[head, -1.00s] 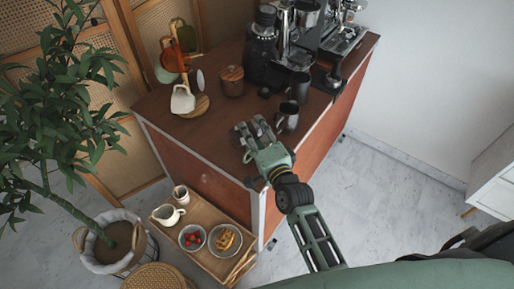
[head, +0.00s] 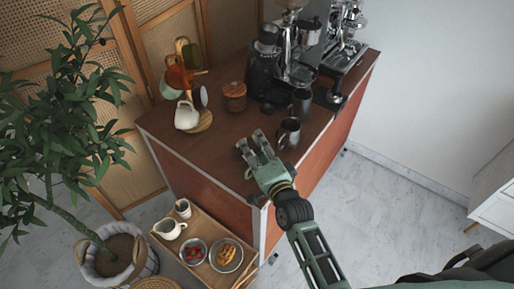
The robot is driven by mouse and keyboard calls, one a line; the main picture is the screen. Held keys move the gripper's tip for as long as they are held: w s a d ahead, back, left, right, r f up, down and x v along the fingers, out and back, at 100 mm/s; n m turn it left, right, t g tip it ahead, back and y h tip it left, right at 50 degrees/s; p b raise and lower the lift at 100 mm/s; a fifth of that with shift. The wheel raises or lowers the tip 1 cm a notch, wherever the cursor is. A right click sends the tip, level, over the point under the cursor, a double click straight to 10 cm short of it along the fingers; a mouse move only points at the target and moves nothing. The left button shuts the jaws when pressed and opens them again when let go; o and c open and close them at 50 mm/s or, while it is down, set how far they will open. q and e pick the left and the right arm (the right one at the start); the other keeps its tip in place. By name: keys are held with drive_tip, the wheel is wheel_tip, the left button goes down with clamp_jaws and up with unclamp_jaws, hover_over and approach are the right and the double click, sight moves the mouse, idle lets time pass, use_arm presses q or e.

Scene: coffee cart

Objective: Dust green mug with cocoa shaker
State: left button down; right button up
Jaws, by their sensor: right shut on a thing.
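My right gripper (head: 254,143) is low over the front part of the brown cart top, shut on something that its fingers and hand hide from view. I cannot make out what it holds. An olive-green mug (head: 192,55) hangs at the back of the wooden mug tree (head: 201,121). A paler green mug (head: 167,91) shows at the tree's left side, partly hidden. I cannot clearly identify the cocoa shaker. My left gripper is not in view.
A wooden jar (head: 235,97), a dark grinder (head: 264,70) and an espresso machine (head: 343,45) stand behind. The cart's front left top is clear.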

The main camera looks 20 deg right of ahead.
drive_tip(key=shift+r+n+p, duration=0.35)
drive_tip(key=shift+n+p, duration=0.1)
drive_tip(key=shift+n, duration=0.05)
drive_tip(key=shift+d+r+n+p, duration=0.1)
drive_tip(key=shift+r+n+p, duration=0.25)
drive_tip(key=shift+n, duration=0.35)
idle(0.4)
drive_tip(key=shift+r+n+h+p, duration=0.15)
drive_tip(key=shift+n+h+p, duration=0.25)
drive_tip(key=shift+n, duration=0.3)
drive_tip(key=shift+w+d, duration=0.1)
